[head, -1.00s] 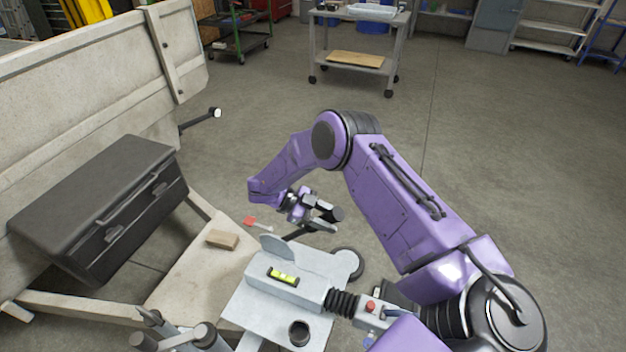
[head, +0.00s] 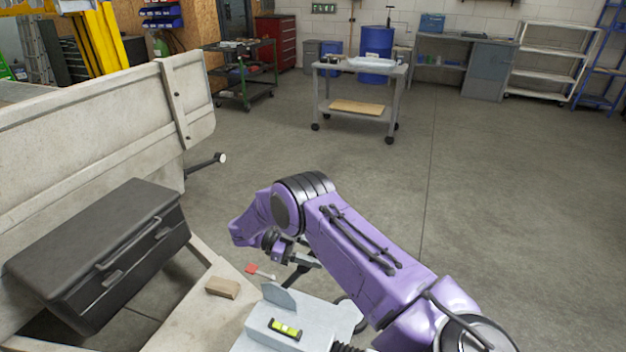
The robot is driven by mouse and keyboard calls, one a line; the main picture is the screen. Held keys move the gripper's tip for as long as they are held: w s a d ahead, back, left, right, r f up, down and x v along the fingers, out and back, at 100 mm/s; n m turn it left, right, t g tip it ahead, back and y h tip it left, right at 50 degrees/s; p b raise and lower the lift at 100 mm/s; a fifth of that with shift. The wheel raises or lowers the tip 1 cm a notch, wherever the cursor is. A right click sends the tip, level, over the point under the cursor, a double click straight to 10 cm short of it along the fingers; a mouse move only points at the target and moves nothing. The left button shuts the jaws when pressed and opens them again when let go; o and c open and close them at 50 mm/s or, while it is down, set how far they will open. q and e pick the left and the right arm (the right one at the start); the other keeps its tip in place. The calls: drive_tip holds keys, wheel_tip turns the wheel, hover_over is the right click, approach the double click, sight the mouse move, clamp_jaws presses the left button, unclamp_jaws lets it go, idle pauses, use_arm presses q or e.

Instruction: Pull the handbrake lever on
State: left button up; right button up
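The handbrake lever (head: 294,277) looks like a dark bar rising at a slant from behind the pale grey drawbar housing (head: 290,325). Its upper end is hidden by my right gripper. My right gripper (head: 308,262) is at the top of this bar, with its fingers pointing right; my purple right arm comes in from the lower right. The fingers are small and partly overlap, so I cannot tell if they are shut on the lever or only beside it. My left gripper is out of view.
A green-yellow spirit level (head: 286,329) sits on the housing. A wood block (head: 222,287) and a red-tipped piece (head: 258,271) lie on the frame. A black toolbox (head: 100,255) and the trailer wall (head: 90,150) stand left. Open floor lies behind, before a wheeled cart (head: 358,95).

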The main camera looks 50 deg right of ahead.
drive_tip(key=shift+o, duration=1)
drive_tip(key=shift+w, duration=0.1)
drive_tip(key=shift+w+a+b, duration=0.25)
drive_tip(key=shift+w+b, duration=0.05)
drive_tip(key=shift+w, duration=0.05)
drive_tip(key=b+v, duration=0.2)
drive_tip(key=v, duration=0.4)
drive_tip(key=shift+w+a+r, duration=0.15)
drive_tip(key=shift+w+r, duration=0.05)
drive_tip(key=shift+r, duration=0.05)
